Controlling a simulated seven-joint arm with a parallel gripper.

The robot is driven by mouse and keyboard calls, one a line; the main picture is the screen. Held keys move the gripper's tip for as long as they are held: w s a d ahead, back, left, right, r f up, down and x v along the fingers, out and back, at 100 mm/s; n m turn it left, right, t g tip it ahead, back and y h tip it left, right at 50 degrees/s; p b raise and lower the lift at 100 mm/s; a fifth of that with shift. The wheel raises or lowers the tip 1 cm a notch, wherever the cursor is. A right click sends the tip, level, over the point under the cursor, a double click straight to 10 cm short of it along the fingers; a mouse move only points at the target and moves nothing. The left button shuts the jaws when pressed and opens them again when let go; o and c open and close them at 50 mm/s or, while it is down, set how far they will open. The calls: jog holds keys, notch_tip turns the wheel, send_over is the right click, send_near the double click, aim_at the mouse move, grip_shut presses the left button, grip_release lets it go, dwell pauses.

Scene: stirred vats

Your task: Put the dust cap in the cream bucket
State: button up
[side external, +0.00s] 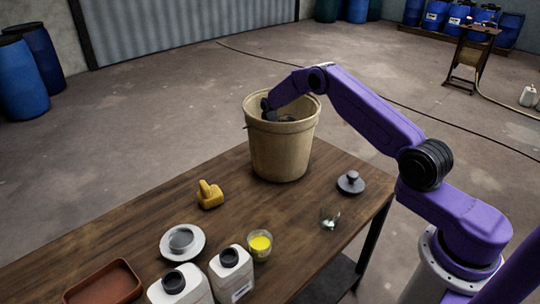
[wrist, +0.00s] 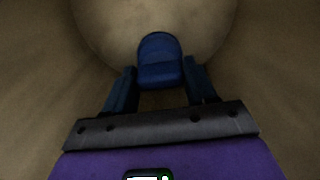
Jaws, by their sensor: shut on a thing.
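The cream bucket (side external: 283,150) stands upright at the far edge of the wooden table. My gripper (side external: 270,112) reaches down into its mouth, partly hidden by the rim. In the wrist view my gripper (wrist: 160,75) is shut on a dark blue rounded piece, which I take for the dust cap (wrist: 160,58). The bucket's inner wall (wrist: 40,80) surrounds it, and the paler bottom (wrist: 105,22) shows beyond. The cap is held inside the bucket; its height above the bottom is hard to tell. In the side view I cannot make the cap out clearly.
On the table (side external: 130,235) are a yellow piece (side external: 209,195), a knobbed grey lid (side external: 351,183), a small glass (side external: 329,218), a cup of yellow liquid (side external: 260,246), a white dish with a grey disc (side external: 182,241), two white bottles (side external: 231,273) and a brown tray (side external: 104,284).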

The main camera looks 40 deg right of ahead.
jog(key=shift+f, duration=0.1)
jog(key=o, duration=1.1)
notch_tip(320, 180, up, 12)
